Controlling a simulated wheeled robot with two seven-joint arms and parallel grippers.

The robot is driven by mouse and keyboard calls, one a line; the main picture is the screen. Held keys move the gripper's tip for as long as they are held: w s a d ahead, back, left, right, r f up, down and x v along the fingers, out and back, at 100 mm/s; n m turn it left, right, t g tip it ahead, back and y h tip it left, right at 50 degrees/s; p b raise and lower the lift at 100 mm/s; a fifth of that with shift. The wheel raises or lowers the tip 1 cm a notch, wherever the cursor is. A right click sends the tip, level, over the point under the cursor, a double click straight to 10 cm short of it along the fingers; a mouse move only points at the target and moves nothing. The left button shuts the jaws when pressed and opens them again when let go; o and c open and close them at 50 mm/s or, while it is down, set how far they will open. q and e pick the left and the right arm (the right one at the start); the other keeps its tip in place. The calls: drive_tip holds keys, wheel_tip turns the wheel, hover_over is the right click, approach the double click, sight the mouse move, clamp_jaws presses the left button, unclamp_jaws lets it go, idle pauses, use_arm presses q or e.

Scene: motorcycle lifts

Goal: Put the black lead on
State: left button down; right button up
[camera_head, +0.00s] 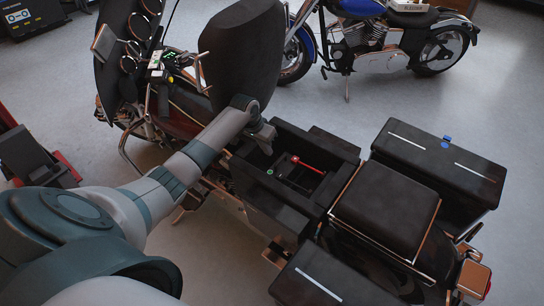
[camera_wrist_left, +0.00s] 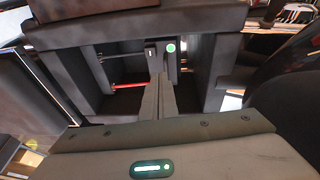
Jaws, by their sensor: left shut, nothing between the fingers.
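A motorcycle's open black box (camera_head: 245,190) holds a dark battery-like block. A green round mark (camera_head: 270,171) and a red lead (camera_head: 308,165) show inside. In the left wrist view the green mark (camera_wrist_left: 171,48) lies just beyond the fingertips, with the red lead (camera_wrist_left: 128,86) to their left. A thin dark bar (camera_wrist_left: 122,56) there may be the black lead; I cannot tell whether it is attached. My left gripper (camera_head: 265,138) is at the box's far-left rim. Its fingers, also in the left wrist view (camera_wrist_left: 162,85), are shut and empty. My right gripper is out of view.
The seat (camera_head: 388,205) and a black side case (camera_head: 440,160) stand right of the box. A dark upright panel (camera_head: 243,55) rises behind my gripper. A blue motorcycle (camera_head: 375,35) stands at the back. Grey floor is free between the motorcycles.

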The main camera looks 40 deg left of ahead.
use_arm(q)
drive_tip(key=shift+v, duration=0.95)
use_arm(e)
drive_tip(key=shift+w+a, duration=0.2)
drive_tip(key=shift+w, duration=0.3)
use_arm(q)
drive_tip(key=shift+a, duration=0.15)
